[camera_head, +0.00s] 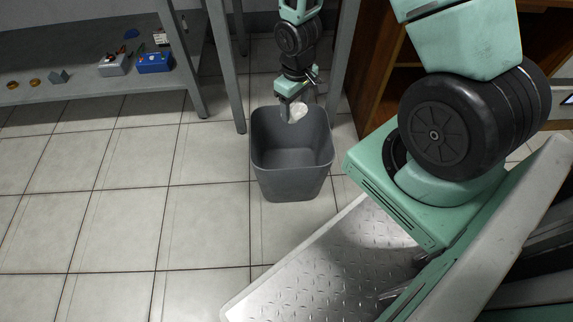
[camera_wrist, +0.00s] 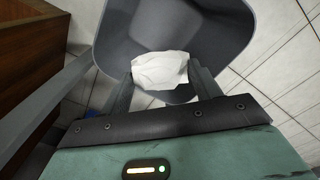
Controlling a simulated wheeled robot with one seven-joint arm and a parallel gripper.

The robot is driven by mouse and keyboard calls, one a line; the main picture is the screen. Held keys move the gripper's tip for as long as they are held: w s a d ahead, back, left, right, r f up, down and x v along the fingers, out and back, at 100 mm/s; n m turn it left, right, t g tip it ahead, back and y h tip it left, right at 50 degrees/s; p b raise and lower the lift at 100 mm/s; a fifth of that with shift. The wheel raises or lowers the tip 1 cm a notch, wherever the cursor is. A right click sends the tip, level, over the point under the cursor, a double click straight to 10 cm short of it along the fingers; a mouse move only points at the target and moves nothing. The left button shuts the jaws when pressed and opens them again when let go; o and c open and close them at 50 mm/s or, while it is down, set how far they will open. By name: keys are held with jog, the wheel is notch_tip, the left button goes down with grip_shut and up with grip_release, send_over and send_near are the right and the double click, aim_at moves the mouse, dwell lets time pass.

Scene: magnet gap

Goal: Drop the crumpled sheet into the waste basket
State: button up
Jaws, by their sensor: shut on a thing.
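The crumpled sheet (camera_wrist: 160,70) is white and sits between the two fingers of my gripper (camera_wrist: 163,82) in the wrist view. My gripper is shut on it. In the head view the sheet (camera_head: 297,113) shows small beside my gripper (camera_head: 289,100), at the far side of the basket's opening. The waste basket (camera_head: 291,186) is dark grey, open at the top, and stands upright on the tiled floor. In the wrist view the basket (camera_wrist: 232,35) lies behind the sheet, which overlaps its opening. The visible inside of the basket looks empty.
A grey shelf (camera_head: 95,95) at the left carries a blue box (camera_head: 154,62), a grey box (camera_head: 113,65) and small parts. Grey metal legs (camera_head: 226,70) stand behind the basket. A brown wooden cabinet (camera_head: 372,70) is at the right. The tiled floor left of the basket is clear.

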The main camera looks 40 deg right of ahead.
jog(key=shift+f+b, duration=3.35)
jog(key=shift+f, duration=0.05)
jog(key=shift+r, duration=0.1)
jog(key=o, duration=0.7)
jog(key=shift+o, duration=0.2)
notch_tip(320, 180, up, 17)
jog(key=p, duration=1)
jog(key=shift+r, duration=0.2)
